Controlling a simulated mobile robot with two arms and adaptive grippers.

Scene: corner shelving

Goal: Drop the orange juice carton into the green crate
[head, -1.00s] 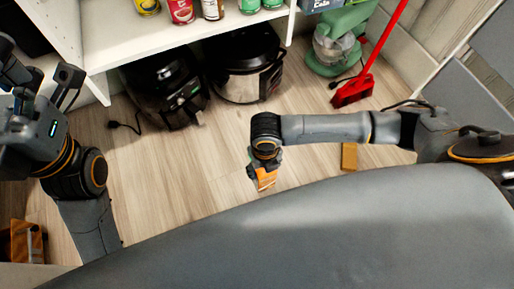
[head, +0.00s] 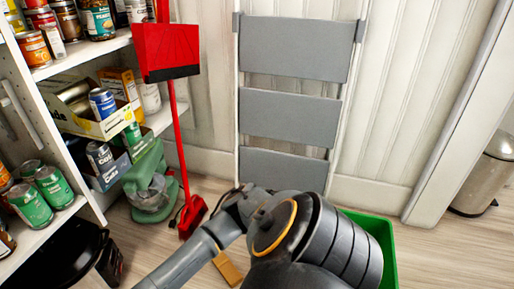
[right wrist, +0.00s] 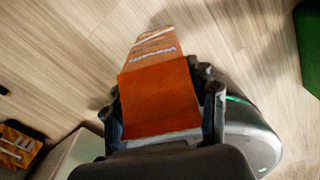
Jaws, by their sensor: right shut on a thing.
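In the right wrist view my right gripper (right wrist: 162,98) is shut on the orange juice carton (right wrist: 158,60), with one finger on each side of it. The carton is orange with pale lettering on one face, held above the wood floor. The green crate (head: 385,236) stands on the floor at the lower right of the head view, partly hidden behind my right arm. A green edge (right wrist: 309,45) at the top right of the right wrist view looks like the crate, apart from the carton. My left gripper is not in view.
A shelf (head: 95,45) with cans and boxes is at the left. A red broom (head: 192,215), a green appliance (head: 148,185) and a grey step ladder (head: 290,110) stand by the wall. An orange-brown block (head: 228,268) lies on the floor. A metal bin (head: 490,175) is at the right.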

